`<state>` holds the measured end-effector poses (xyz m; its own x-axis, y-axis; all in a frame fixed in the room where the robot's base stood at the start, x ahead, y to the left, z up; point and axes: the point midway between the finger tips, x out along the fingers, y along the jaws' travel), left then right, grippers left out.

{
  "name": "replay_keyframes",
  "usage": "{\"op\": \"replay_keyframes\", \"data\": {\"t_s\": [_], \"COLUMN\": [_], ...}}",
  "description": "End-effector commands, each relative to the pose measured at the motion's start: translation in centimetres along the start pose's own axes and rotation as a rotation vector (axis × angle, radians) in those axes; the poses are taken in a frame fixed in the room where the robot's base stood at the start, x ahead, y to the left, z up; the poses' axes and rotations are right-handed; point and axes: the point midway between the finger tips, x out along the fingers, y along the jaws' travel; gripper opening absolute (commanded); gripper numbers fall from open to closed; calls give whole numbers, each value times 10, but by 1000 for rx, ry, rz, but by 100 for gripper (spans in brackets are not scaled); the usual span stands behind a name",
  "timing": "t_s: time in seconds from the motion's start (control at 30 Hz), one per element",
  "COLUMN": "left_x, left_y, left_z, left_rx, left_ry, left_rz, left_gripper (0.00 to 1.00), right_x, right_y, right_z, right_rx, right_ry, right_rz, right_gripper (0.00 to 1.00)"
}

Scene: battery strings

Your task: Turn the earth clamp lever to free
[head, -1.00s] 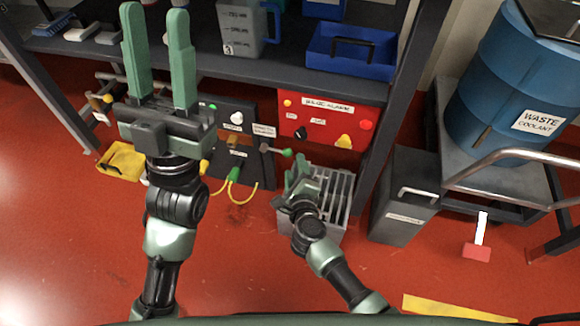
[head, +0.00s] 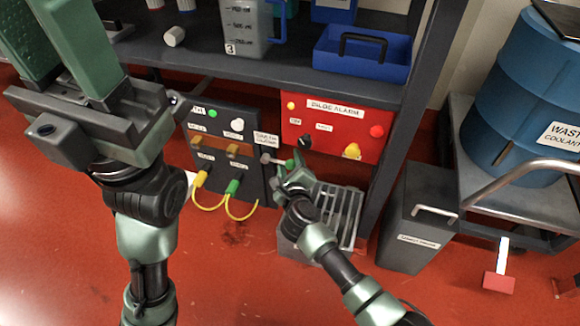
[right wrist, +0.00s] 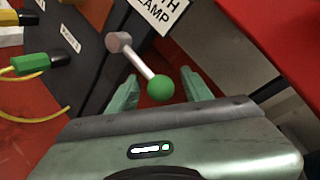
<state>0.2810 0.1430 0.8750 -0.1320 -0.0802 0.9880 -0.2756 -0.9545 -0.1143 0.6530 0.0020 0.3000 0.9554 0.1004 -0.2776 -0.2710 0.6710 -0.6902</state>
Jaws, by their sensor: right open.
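The earth clamp lever is a grey rod with a green ball (head: 290,164) at its end, at the right side of the dark panel (head: 222,133). In the head view it points right. In the right wrist view the rod runs from a pinkish pivot (right wrist: 118,42) to the green ball (right wrist: 160,88). My right gripper (head: 296,172) is at the ball, open. In the right wrist view its fingers (right wrist: 158,77) stand either side of the ball, with gaps showing. My left gripper (head: 62,38) is raised at upper left, fingers apart, tips cut off by the frame.
A red bilge alarm panel (head: 338,124) is just right of the lever. A grey slatted crate (head: 345,215) stands below my right gripper. Yellow cables with yellow and green plugs (head: 233,187) hang at the dark panel. A shelf with a blue tray (head: 360,62) is above.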

Motion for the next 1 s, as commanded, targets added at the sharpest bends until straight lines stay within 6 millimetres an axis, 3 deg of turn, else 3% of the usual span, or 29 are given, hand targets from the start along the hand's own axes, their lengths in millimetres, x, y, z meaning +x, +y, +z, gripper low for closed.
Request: {"op": "replay_keyframes", "data": {"t_s": [0.2, 0.37, 0.4, 1.0], "left_x": [1, 1, 1, 1], "left_y": [0, 0, 0, 0], "left_z": [0, 0, 0, 0], "left_rx": [0, 0, 0, -1], "left_ry": [0, 0, 0, 0], "left_rz": [0, 0, 0, 0], "left_gripper": [36, 36, 36, 36], "right_x": [0, 0, 0, 0], "right_y": [0, 0, 0, -1], "right_z": [0, 0, 0, 2], "right_rx": [0, 0, 0, 4], "right_ry": [0, 0, 0, -3], "right_rz": [0, 0, 0, -1], "right_gripper": [47, 2, 0, 0]}}
